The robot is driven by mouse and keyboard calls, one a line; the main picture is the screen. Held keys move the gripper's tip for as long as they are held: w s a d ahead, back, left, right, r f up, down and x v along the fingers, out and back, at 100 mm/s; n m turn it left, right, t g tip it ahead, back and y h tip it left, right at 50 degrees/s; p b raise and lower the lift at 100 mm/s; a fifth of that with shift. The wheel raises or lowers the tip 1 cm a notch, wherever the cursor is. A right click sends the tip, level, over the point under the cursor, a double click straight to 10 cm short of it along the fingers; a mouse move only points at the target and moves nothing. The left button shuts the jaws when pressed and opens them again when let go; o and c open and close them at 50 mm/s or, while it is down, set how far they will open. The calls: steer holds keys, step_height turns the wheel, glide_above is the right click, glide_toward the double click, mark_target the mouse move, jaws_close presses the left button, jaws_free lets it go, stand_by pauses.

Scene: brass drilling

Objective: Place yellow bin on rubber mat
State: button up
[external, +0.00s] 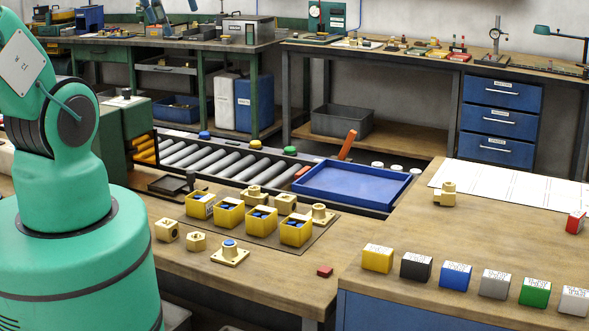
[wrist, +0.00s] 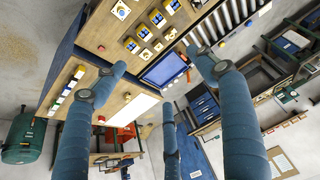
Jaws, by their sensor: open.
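Several small yellow bins stand on the left bench, such as the front one (external: 296,235) and the one to its left (external: 262,223), each with blue parts inside. They stand on a thin brown-grey mat (external: 268,241), which looks like the rubber mat. The bins also show small in the wrist view, for example one yellow bin (wrist: 131,44). My gripper (wrist: 157,68) is open, its blue fingers spread with nothing between them. It is high above and far from the bins. In the external view my gripper is out of the picture; only my arm shows at left.
Brass fittings (external: 229,254) lie around the bins. A blue tray (external: 345,203) and roller conveyor (external: 215,165) lie behind. A row of coloured labelled blocks, including a yellow block (external: 377,260), lines the right bench. The right bench's middle (external: 490,235) is clear.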

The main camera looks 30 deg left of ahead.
steer(key=shift+s+d+r, duration=0.15)
steer(key=shift+s+r, duration=0.1)
steer(key=shift+s, duration=0.6)
steer(key=shift+s+d+r, duration=0.15)
steer(key=shift+s+r, duration=0.1)
steer(key=shift+s, duration=0.6)
step_height(320, 180, down, 9)
steer(key=b, duration=0.9)
steer(key=shift+r, duration=0.1)
